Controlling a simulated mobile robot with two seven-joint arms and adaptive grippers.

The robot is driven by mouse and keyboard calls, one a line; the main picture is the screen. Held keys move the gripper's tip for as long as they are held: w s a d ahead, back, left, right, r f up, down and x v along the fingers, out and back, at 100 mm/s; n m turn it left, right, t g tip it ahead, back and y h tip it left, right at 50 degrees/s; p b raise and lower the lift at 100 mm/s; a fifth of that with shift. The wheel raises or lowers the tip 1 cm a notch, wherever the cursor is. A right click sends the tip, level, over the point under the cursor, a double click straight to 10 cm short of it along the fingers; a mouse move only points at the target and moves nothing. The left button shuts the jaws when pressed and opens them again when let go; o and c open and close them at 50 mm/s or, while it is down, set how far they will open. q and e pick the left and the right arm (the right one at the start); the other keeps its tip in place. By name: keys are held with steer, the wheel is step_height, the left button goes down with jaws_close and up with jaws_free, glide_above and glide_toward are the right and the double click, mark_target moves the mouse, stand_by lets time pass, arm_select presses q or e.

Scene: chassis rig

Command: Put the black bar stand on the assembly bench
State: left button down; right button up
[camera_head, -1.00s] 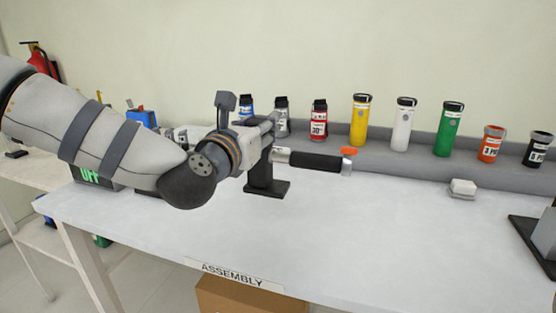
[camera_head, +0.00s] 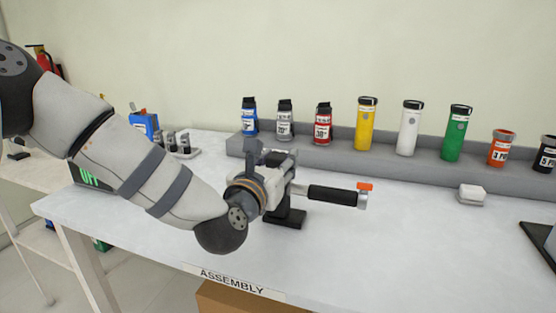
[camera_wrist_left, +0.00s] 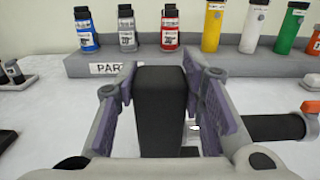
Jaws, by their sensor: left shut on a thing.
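The black bar stand (camera_head: 289,218) is an upright black post on a flat dark base, over the front middle of the white assembly bench (camera_head: 420,240). My left gripper (camera_head: 284,182) is shut on its post. In the left wrist view the post (camera_wrist_left: 160,112) stands between the purple-padded fingers. The base looks low, at or just above the bench top; I cannot tell if it touches. A black-sleeved bar (camera_head: 334,195) with a metal end and orange tip points right from beside the post; its joint is hidden. My right gripper is not in view.
A grey parts ledge (camera_head: 410,163) along the back holds several bottles and small cups. A small white block (camera_head: 471,194) lies at the right, and a dark stand (camera_head: 540,240) at the right edge. A green-lit OFF box (camera_head: 90,177) is at the left. The front right is clear.

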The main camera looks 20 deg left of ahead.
arm_select(q)
steer(key=c, duration=1.1)
jaws_free()
steer(key=shift+f, duration=0.15)
steer(key=shift+o, duration=0.2)
steer(key=shift+r, duration=0.3)
steer(key=s, duration=1.2)
steer(key=shift+a+f+p, duration=0.2)
steer(key=shift+p, duration=0.15)
